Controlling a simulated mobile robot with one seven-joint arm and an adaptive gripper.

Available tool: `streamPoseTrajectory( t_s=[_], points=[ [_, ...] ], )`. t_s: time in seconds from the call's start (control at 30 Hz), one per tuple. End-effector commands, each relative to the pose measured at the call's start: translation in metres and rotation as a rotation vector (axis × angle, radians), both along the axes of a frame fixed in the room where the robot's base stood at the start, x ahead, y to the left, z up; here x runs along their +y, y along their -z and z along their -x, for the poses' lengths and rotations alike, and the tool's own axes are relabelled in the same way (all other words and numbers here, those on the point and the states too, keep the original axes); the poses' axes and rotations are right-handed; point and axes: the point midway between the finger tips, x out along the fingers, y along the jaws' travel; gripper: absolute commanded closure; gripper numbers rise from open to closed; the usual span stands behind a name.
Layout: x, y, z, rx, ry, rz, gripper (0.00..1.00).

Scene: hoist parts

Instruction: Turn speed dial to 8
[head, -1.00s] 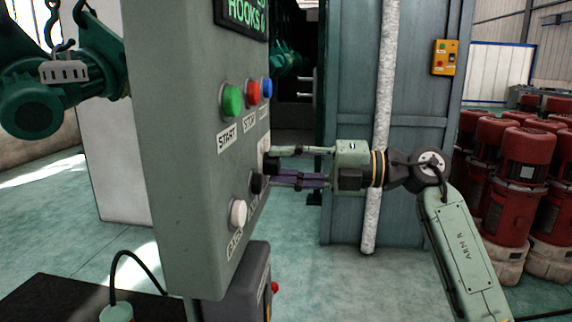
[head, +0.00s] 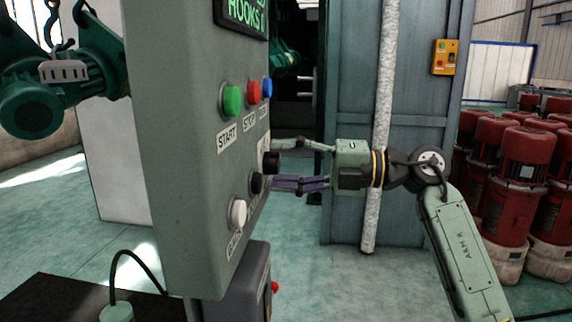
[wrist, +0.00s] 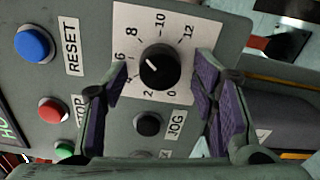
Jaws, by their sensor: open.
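The speed dial (wrist: 158,68) is a black knob on a white scale plate (wrist: 185,62) marked 0 to 12. Its white pointer line faces up and left in the wrist view, between the 6 and the 8. My gripper (head: 284,164) is open, one finger above and one below the dial. In the wrist view my gripper (wrist: 160,76) has its purple-padded fingers on either side of the knob, with gaps showing. The left finger hides part of the scale.
A black JOG button (wrist: 147,123) sits close below the dial in the wrist view. Blue RESET (wrist: 33,43), red STOP (wrist: 52,109) and green START (head: 231,100) buttons are nearby. A white button (head: 238,213) is lower on the panel. Free floor lies right of the panel.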

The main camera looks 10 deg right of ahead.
Motion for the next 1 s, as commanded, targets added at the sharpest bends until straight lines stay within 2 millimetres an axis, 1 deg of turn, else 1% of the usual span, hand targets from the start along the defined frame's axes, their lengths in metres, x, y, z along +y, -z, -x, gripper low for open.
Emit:
streamPoseTrajectory(
  t_s=[0.17,0.27,0.37,0.5,0.7,0.83,1.0],
  points=[
    [-0.001,0.000,0.001,0.000,0.000,0.000,0.47],
    [-0.009,0.000,0.003,0.001,0.002,-0.001,0.47],
    [-0.024,0.000,0.008,0.000,0.003,-0.002,0.47],
    [-0.053,0.000,0.018,0.000,0.005,-0.003,0.47],
    [-0.090,0.000,0.032,0.000,0.003,0.000,0.47],
    [-0.105,0.000,0.038,0.000,0.002,0.000,0.47],
    [-0.113,0.000,0.041,0.000,0.000,0.000,0.47]
  ],
)
